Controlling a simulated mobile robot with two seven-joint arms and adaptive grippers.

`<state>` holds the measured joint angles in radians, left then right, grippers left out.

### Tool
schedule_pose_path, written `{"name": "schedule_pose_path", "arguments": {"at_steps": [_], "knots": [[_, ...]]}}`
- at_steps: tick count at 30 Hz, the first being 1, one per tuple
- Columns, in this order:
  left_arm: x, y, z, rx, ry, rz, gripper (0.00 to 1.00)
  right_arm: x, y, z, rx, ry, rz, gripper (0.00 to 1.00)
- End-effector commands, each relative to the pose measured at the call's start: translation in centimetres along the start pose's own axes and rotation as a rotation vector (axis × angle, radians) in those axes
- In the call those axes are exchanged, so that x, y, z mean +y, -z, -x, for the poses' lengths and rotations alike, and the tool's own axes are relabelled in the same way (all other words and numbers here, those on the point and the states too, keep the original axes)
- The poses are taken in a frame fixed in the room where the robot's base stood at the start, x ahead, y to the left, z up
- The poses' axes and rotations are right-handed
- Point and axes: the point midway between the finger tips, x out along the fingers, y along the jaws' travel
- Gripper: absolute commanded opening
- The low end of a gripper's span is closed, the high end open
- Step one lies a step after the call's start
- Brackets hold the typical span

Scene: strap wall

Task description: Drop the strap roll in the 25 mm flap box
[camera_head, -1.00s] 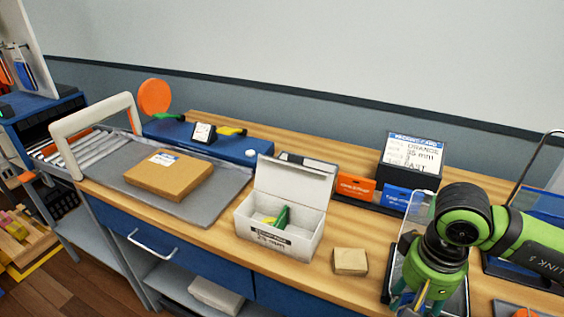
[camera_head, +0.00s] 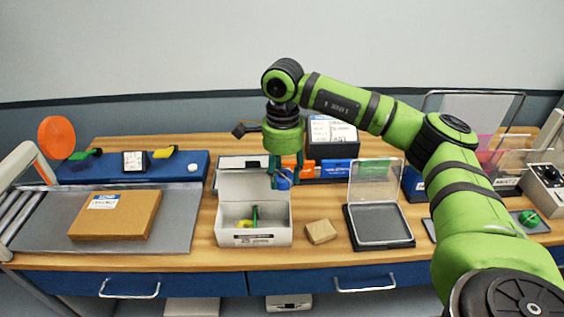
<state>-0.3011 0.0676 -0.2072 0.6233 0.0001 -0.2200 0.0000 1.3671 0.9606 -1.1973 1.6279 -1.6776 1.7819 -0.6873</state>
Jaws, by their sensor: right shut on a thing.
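My right gripper (camera_head: 286,184) points down from above, shut on a small blue roll (camera_head: 284,182), which I take for the strap roll; the fingers partly hide it. The white flap box (camera_head: 228,240) stands open on the bench, its lid (camera_head: 240,184) tilted up at the back. A green and a yellow piece (camera_head: 246,223) lie inside it. The label on its front is too small to read surely. The gripper and roll appear above the right part of the box, in front of the lid; their height above it is unclear. My left gripper is out of view.
A small tan block (camera_head: 320,232) sits right of the box. Beyond it stands a dark tray with a raised clear lid (camera_head: 376,188). A brown carton (camera_head: 116,216) lies on the grey mat at left. Orange and blue small boxes (camera_head: 335,171) stand behind.

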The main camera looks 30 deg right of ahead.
Motion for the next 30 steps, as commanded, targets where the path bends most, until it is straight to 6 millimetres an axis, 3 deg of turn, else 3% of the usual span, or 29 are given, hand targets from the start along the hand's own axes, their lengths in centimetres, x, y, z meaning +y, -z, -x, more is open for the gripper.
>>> {"name": "schedule_pose_path", "arguments": {"at_steps": [16,27,28,30], "knots": [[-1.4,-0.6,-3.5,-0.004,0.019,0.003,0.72,0.0,0.0,-5.4,0.0,0.0,-0.007,0.17],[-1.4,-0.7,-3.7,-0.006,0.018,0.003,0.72,0.0,0.0,-6.0,0.0,0.0,-0.006,0.17],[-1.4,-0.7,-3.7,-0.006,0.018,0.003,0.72,0.0,0.0,-6.0,0.0,0.0,-0.006,0.53],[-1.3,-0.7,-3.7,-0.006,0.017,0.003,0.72,0.0,0.0,-6.0,0.0,0.0,-0.005,0.73]]}}
